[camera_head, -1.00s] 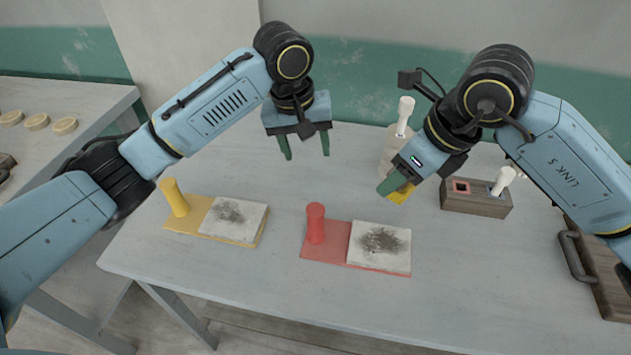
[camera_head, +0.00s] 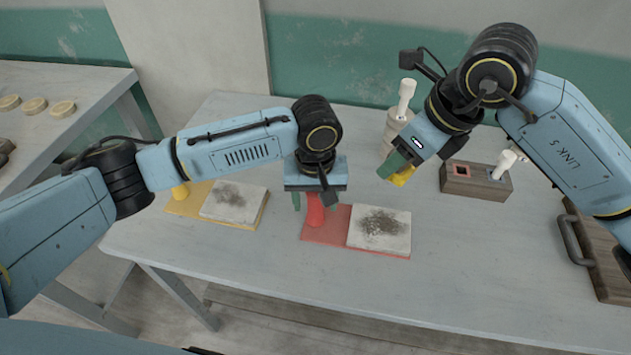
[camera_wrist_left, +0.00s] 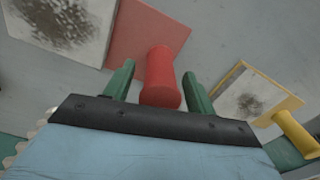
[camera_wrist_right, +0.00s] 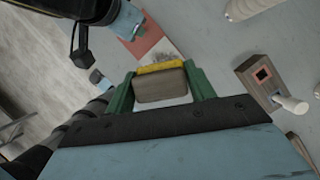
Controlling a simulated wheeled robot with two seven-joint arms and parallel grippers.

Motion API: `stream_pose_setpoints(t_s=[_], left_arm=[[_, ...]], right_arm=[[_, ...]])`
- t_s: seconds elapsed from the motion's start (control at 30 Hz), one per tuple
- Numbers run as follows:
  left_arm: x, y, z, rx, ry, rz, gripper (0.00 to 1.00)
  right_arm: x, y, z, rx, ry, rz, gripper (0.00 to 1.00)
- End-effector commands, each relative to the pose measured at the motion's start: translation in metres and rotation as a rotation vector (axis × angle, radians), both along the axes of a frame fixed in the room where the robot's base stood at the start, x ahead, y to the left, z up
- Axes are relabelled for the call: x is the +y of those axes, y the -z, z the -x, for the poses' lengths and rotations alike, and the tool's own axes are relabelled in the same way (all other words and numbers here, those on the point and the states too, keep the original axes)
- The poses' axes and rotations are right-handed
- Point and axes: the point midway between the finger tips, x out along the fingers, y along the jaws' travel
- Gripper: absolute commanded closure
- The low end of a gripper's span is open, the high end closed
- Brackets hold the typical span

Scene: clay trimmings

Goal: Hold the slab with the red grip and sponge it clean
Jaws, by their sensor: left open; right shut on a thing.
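The red grip (camera_head: 314,211) is an upright red cylinder on a red board (camera_head: 328,231). A white slab (camera_head: 379,224) with a dark dirty smudge lies on the right part of that board. My left gripper (camera_head: 311,201) is open, with its fingers on either side of the red grip; in the left wrist view the red grip (camera_wrist_left: 160,78) stands between the two green fingers, with gaps showing. My right gripper (camera_head: 392,172) is shut on a sponge (camera_head: 403,176), yellow with a brown side. It holds the sponge (camera_wrist_right: 161,84) above the table, behind the slab.
A yellow board (camera_head: 188,206) with a yellow grip (camera_head: 180,191) and another smudged slab (camera_head: 234,202) lies to the left. The front of the table is clear.

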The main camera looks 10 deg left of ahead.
Motion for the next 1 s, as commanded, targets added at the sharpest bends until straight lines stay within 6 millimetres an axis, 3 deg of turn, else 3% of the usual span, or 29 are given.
stream_pose_setpoints(t_s=[0.2,0.53,0.9,1.0], left_arm=[[0.000,0.020,0.000,-0.001,0.000,0.000,0.44],[0.000,0.022,0.000,-0.002,0.001,0.000,0.44],[0.000,0.022,0.000,-0.001,0.001,0.001,0.93],[0.000,0.022,0.000,-0.001,0.001,0.001,1.00]], right_arm=[[0.000,0.000,0.000,0.000,0.000,0.000,0.64],[0.000,0.000,0.000,0.000,0.000,0.000,0.64],[0.000,0.000,0.000,0.000,0.000,0.000,0.64],[0.000,0.000,0.000,0.000,0.000,0.000,0.64]])
